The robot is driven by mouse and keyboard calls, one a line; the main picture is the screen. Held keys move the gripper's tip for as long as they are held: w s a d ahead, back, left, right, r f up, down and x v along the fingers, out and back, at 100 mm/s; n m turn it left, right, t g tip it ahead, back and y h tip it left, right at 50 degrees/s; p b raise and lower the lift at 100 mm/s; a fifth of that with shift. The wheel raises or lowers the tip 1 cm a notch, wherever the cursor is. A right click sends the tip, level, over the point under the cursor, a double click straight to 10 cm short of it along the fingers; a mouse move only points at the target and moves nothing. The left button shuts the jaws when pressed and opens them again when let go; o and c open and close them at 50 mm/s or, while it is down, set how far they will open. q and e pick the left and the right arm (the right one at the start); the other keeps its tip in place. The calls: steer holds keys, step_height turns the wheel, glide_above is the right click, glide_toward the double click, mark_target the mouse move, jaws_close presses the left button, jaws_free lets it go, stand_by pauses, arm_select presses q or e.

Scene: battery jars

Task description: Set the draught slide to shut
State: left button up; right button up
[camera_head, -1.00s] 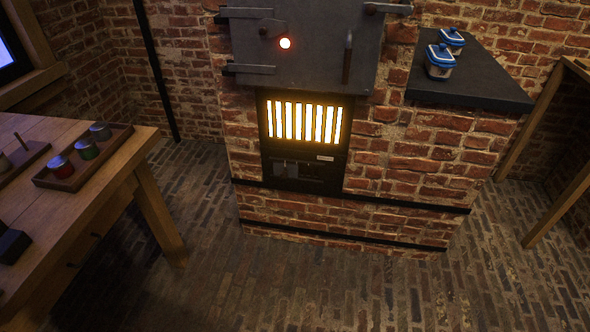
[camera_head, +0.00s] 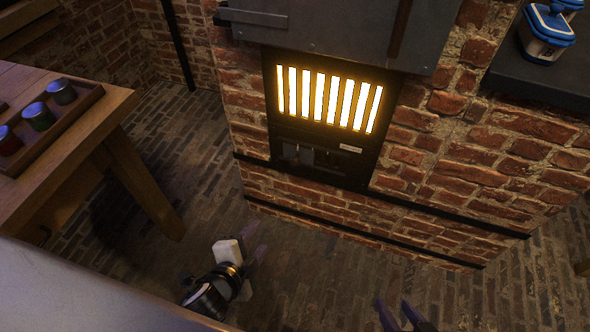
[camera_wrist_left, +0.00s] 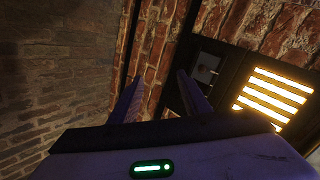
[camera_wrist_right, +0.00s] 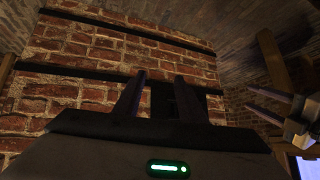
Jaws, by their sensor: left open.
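The draught slide (camera_head: 305,156) is in the dark panel below the glowing grate, with a small grey tab at its left part. Its setting is too small and dark to tell. In the left wrist view the dark panel with a small knob (camera_wrist_left: 206,71) shows just beyond the fingers. My left gripper (camera_head: 254,243) is open and empty, low in front of the furnace, below and left of the slide. My right gripper (camera_head: 400,316) is at the bottom edge of the head view, fingers apart and empty. In the right wrist view its open fingers (camera_wrist_right: 158,92) point at brickwork.
The glowing grate (camera_head: 329,97) sits above the slide panel in the brick furnace. A wooden table (camera_head: 111,105) with a tray of jars stands at left. Blue-lidded jars (camera_head: 546,34) stand on a dark ledge at right. The brick floor before the furnace is clear.

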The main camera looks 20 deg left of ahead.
arm_select(q)
steer(key=w+a+f+m+t+y+b, duration=0.1)
steer(key=w+f+m+t+b, duration=0.3)
steer(key=w+m, duration=0.45)
steer(key=m+t+h+b, duration=0.25)
steer(key=m+b, duration=0.55)
steer(key=m, duration=0.9)
glide_toward(294, 164)
steer(key=shift+m+t+y, duration=0.25)
steer(key=shift+t+y, duration=0.1)
steer(key=shift+y, duration=0.1)
steer(key=w+b, duration=0.1)
steer(key=w, duration=0.5)
steer(key=w+b, duration=0.1)
steer(key=w, duration=0.2)
steer(key=shift+d+f+b, duration=0.3)
steer(key=shift+d+b, duration=0.05)
steer(key=shift+d, duration=0.05)
steer(key=shift+w, duration=0.55)
arm_select(e)
steer(key=w+a+f+n+y, duration=0.1)
steer(key=a+f, duration=0.3)
steer(key=f, duration=0.4)
steer(key=shift+a+g+y, duration=0.35)
steer(key=shift+g+y, duration=0.05)
steer(key=shift+y, duration=0.1)
steer(key=shift+f, duration=0.1)
arm_select(q)
jaws_close()
